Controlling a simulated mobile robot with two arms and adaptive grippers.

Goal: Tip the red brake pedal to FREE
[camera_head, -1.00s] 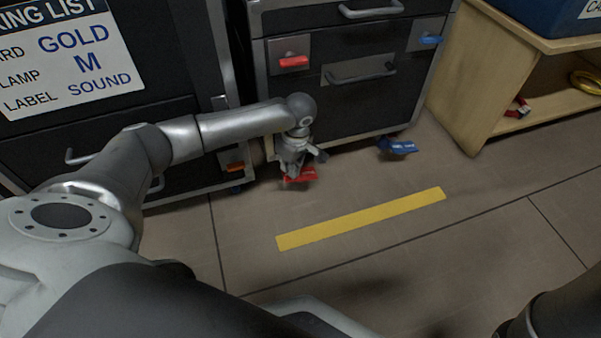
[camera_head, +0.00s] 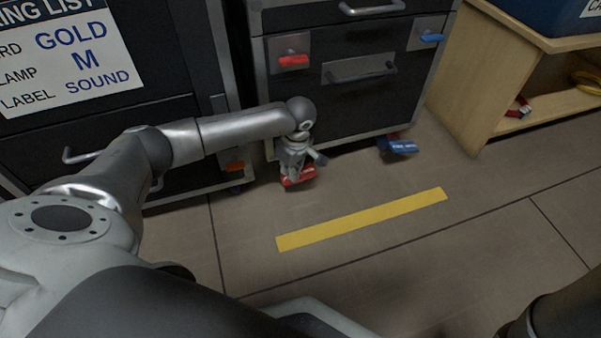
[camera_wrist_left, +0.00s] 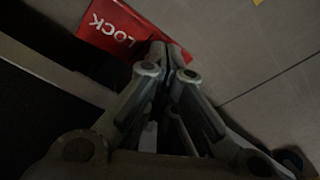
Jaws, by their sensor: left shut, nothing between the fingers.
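The red brake pedal (camera_head: 303,178) is low at the front left foot of the dark cabinet (camera_head: 350,113), just above the floor. In the left wrist view the red pedal (camera_wrist_left: 112,27) shows the word LOCK, upside down. My left gripper (camera_head: 293,180) points down at the pedal and partly covers it in the head view. In the wrist view its fingertips (camera_wrist_left: 168,47) are together at the pedal's edge. I cannot tell whether they touch it. The gripper holds nothing. My right gripper is not in view.
A blue pedal (camera_head: 401,147) is at the cabinet's right foot. A red latch (camera_head: 293,61) and a blue latch (camera_head: 431,37) are on the cabinet front. A wooden shelf (camera_head: 490,85) stands to the right. The floor around the yellow strip (camera_head: 362,218) is clear.

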